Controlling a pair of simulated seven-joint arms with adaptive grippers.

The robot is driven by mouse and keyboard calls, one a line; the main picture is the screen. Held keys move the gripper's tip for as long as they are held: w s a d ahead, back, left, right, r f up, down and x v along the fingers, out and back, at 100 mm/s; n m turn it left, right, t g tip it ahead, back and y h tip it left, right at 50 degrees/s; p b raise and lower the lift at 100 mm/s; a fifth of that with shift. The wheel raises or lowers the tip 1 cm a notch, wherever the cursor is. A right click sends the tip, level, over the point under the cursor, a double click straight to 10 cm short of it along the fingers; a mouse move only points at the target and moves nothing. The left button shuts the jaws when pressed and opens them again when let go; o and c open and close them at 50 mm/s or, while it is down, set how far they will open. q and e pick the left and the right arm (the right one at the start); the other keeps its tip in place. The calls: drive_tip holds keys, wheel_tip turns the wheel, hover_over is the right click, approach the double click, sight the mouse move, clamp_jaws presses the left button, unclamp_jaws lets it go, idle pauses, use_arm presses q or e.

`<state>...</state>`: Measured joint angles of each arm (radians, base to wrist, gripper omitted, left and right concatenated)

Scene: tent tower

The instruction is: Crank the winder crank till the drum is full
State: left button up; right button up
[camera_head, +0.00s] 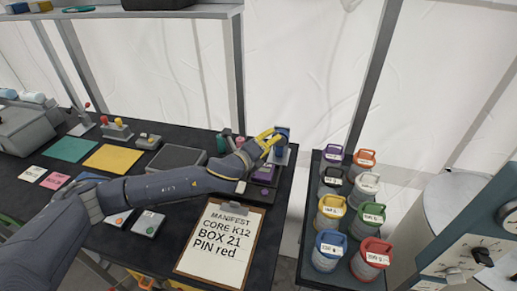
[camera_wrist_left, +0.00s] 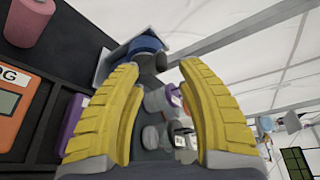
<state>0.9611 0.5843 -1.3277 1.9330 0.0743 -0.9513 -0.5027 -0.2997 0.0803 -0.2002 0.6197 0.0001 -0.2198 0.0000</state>
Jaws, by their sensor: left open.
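The winder (camera_head: 280,152) stands at the back right corner of the dark bench, with a blue round part, which looks like its drum (camera_head: 283,133), on top. The blue part also shows in the left wrist view (camera_wrist_left: 143,46), beyond my fingers, with a small dark knob (camera_wrist_left: 161,62) beside it that may be the crank handle. My left gripper (camera_head: 271,139) reaches in from the left, its yellow fingers open at the winder. In the left wrist view the open fingers (camera_wrist_left: 162,72) point toward the knob, with a gap between them. How full the drum is cannot be seen. My right gripper is not in view.
A clipboard (camera_head: 222,243) lies at the bench front. A purple device (camera_head: 264,172) sits just before the winder, and a pink spool (camera_wrist_left: 30,22) is nearby. Several labelled canisters (camera_head: 329,245) fill a rack on the right, past a gap. A shelf (camera_head: 130,13) hangs above.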

use_arm(q)
drive_tip(key=v, duration=0.7)
drive_tip(key=shift+o, duration=0.3)
